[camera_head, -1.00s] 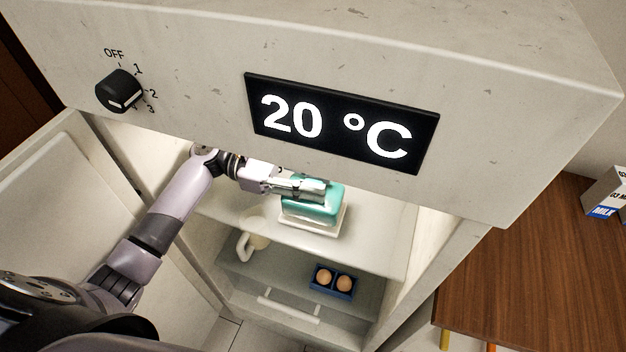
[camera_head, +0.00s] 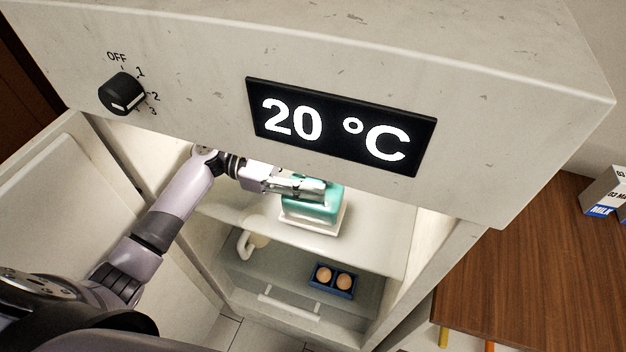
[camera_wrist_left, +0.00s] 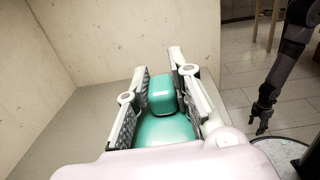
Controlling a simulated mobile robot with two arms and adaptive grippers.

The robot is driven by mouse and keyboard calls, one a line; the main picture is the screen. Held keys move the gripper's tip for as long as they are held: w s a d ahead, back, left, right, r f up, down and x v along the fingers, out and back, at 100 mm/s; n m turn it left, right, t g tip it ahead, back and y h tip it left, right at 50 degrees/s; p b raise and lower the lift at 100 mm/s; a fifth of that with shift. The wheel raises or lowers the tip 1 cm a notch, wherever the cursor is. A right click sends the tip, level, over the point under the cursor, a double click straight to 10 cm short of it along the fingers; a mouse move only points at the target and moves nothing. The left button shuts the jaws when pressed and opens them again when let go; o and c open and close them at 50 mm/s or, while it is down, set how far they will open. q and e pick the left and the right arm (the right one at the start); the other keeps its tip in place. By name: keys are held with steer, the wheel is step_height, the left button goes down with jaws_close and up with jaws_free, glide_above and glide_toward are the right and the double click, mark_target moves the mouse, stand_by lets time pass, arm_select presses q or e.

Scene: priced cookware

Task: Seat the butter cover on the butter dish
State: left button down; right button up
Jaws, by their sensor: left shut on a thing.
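The teal butter cover (camera_head: 318,214) is on the fridge's upper shelf, over the cream butter dish (camera_head: 330,230), whose rim shows around its lower edge. Whether the cover rests fully on the dish cannot be told. My left gripper (camera_head: 312,188) reaches in from the left and is shut on the cover's top knob. In the left wrist view, the knob (camera_wrist_left: 161,95) sits between the two finger pads, with the cover's body below; the dish is hidden there. My right gripper (camera_wrist_left: 256,124) hangs far off at the right of that view, apparently empty, its fingers apart.
The fridge's top panel (camera_head: 510,130) overhangs the shelf (camera_head: 380,250). The open door (camera_head: 60,220) is at left. A wooden table (camera_head: 540,270) with a milk carton (camera_head: 602,195) stands at right.

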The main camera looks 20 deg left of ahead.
arm_select(q)
steer(key=shift+f, duration=0.2)
stand_by(0.5)
steer(key=shift+f+b, duration=0.4)
steer(key=shift+f, duration=0.35)
steer(key=c, duration=1.3)
jaws_free()
steer(key=shift+c, duration=0.2)
steer(key=shift+o, duration=0.3)
steer(key=o, duration=0.6)
steer(key=shift+r, duration=0.1)
